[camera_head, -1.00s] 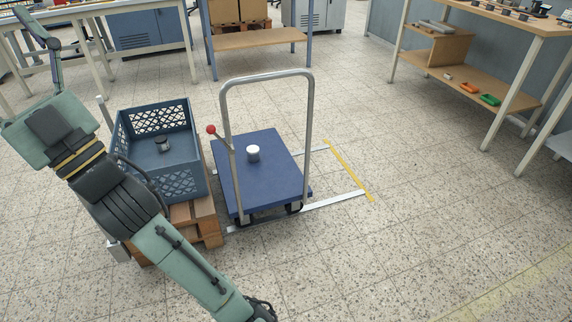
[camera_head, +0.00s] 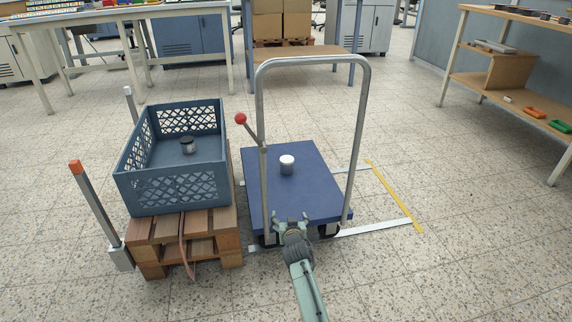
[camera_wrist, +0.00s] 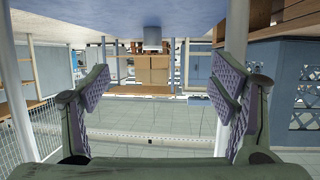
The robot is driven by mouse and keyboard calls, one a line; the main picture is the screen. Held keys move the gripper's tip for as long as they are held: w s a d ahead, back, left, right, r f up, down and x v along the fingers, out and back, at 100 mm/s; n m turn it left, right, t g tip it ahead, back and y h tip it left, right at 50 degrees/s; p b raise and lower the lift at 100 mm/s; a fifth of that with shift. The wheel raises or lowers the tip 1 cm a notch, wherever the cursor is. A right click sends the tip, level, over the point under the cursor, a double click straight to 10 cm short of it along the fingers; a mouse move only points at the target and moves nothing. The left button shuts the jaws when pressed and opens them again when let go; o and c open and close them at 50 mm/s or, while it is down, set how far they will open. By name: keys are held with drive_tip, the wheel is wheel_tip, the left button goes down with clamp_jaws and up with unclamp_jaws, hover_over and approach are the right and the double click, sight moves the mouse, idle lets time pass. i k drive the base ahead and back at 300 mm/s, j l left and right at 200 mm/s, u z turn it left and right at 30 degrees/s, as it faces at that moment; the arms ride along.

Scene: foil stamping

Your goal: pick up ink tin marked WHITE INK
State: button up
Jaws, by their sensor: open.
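A small tin with a white top (camera_head: 287,164) stands upright on the blue deck of a platform cart (camera_head: 315,200). No lettering on it can be read. In the wrist view, which looks upside down, the tin (camera_wrist: 152,40) shows beyond the fingers, near the middle. My gripper (camera_head: 291,217) is at the near edge of the cart deck, between the uprights of the handle, apart from the tin. In the wrist view the fingers of my gripper (camera_wrist: 160,85) are spread wide with nothing between them. A second tin with a dark top (camera_head: 187,145) stands in the blue crate.
The cart's grey hoop handle (camera_head: 361,130) rises at its near side, with a red-knobbed lever (camera_head: 241,119) at left. The blue crate (camera_head: 176,190) sits on a wooden pallet (camera_head: 190,226) left of the cart. A wooden shelf bench (camera_head: 506,92) stands at right.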

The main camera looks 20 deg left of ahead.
sight(286, 162)
drive_tip(key=i+j, duration=0.5)
drive_tip(key=i, duration=0.15)
drive_tip(key=i+j, duration=0.5)
drive_tip(key=i, duration=0.15)
